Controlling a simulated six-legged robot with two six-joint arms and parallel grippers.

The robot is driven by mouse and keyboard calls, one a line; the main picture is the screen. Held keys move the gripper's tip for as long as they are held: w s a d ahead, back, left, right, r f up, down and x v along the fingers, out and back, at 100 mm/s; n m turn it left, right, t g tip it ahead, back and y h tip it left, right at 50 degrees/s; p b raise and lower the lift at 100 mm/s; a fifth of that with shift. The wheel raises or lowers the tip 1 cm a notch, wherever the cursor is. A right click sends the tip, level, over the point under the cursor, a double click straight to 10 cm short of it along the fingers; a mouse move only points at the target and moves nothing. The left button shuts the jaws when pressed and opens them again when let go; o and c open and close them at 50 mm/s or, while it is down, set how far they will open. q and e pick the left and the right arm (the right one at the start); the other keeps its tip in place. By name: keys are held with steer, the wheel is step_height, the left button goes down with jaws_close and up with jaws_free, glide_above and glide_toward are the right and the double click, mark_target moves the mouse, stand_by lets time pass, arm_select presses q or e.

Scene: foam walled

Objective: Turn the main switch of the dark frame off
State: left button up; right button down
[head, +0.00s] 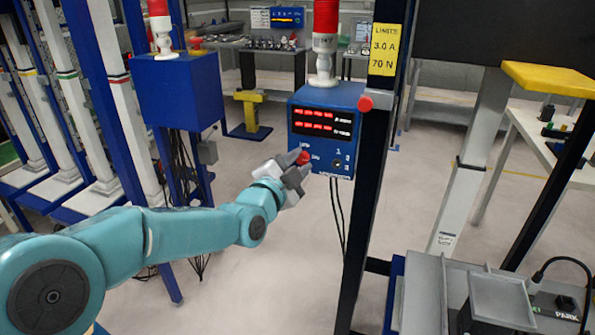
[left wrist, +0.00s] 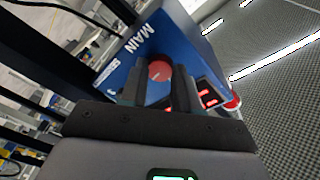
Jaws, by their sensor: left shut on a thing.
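A blue control box (head: 345,97) with two red-lit displays is mounted on the dark frame (head: 372,190). Its main switch is a red knob (head: 304,158) low on the left of its front. In the left wrist view, the box (left wrist: 135,50) shows tilted, with the word MAIN printed beside the red knob (left wrist: 160,71). My left gripper (head: 297,167) reaches in from the left and is shut on the knob; its fingers (left wrist: 160,88) stand on either side of it. The fingers partly hide the knob and the marks around it. My right gripper is not in view.
A red and white signal lamp (head: 325,40) stands on the box, and a red button (head: 365,103) sits at the post. Cables (head: 338,215) hang below the box. Another blue box (head: 180,90) stands at left. A grey tray (head: 425,290) is at lower right.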

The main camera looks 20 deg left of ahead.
arm_select(q)
steer(key=n+b, duration=0.3)
steer(key=b, duration=0.1)
steer(key=n+b, duration=0.2)
steer(key=shift+f+n+t, duration=0.3)
steer(key=shift+f, duration=0.05)
steer(key=n+b, duration=0.4)
steer(key=shift+d+n+y, duration=0.1)
steer(key=shift+n+y, duration=0.3)
steer(key=n+b, duration=0.1)
steer(key=n, duration=0.2)
steer(key=shift+t+y, duration=0.3)
steer(key=shift+t, duration=0.1)
steer(key=shift+r+n+y+b, duration=0.1)
steer(key=shift+n+y+b, duration=0.35)
steer(key=shift+n, duration=1.45)
jaws_close()
jaws_free()
steer(key=shift+n, duration=0.3)
steer(key=o, duration=1)
steer(key=shift+o, duration=0.2)
steer(key=shift+r, duration=0.1)
